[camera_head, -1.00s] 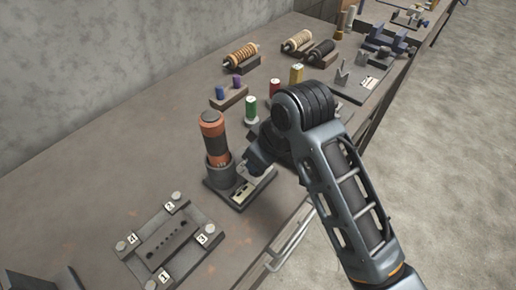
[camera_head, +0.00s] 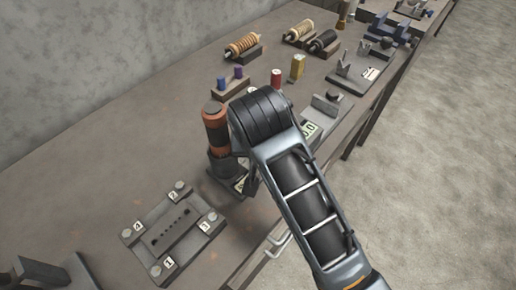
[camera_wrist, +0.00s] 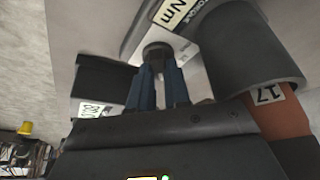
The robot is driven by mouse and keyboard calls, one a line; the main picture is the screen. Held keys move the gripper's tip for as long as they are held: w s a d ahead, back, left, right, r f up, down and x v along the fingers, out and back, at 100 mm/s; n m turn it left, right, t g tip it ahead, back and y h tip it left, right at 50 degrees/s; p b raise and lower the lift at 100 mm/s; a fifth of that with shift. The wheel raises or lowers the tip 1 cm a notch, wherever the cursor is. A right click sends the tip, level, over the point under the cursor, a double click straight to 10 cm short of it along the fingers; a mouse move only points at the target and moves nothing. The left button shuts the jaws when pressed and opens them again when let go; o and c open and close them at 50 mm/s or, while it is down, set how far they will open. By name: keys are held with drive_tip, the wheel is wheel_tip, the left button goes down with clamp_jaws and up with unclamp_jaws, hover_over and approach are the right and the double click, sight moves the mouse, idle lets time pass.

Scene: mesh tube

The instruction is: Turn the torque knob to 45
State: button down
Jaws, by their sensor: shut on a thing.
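The torque knob (camera_wrist: 157,52) is a small dark round knob on a light panel, next to a printed "Nm" window and the word "TORQUE". In the wrist view my gripper (camera_wrist: 158,74) has its two blue fingers shut on it. In the head view my arm hides the knob and the fingers. An orange and dark cylindrical tool (camera_head: 215,128) stands upright in a dark cup-shaped holder (camera_head: 222,168). In the wrist view the holder (camera_wrist: 245,50) is right of the knob, and the tool bears a "17" label. The number in the window is not readable.
A plate (camera_head: 148,228) with several numbered corner bolts lies in front left. A block with a numbered label (camera_head: 311,129) stands right of my arm. Small coloured cylinders and spools (camera_head: 241,45) stand farther back.

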sight(220, 143)
drive_tip(key=shift+m, duration=0.6)
drive_tip(key=c, duration=1.1)
unclamp_jaws()
drive_tip(key=shift+r, duration=0.1)
drive_tip(key=v, duration=0.7)
drive_tip(key=shift+s+a+r+b, duration=0.15)
drive_tip(key=shift+r+b, duration=0.15)
drive_tip(key=shift+b, duration=0.05)
drive_tip(key=shift+s, duration=0.1)
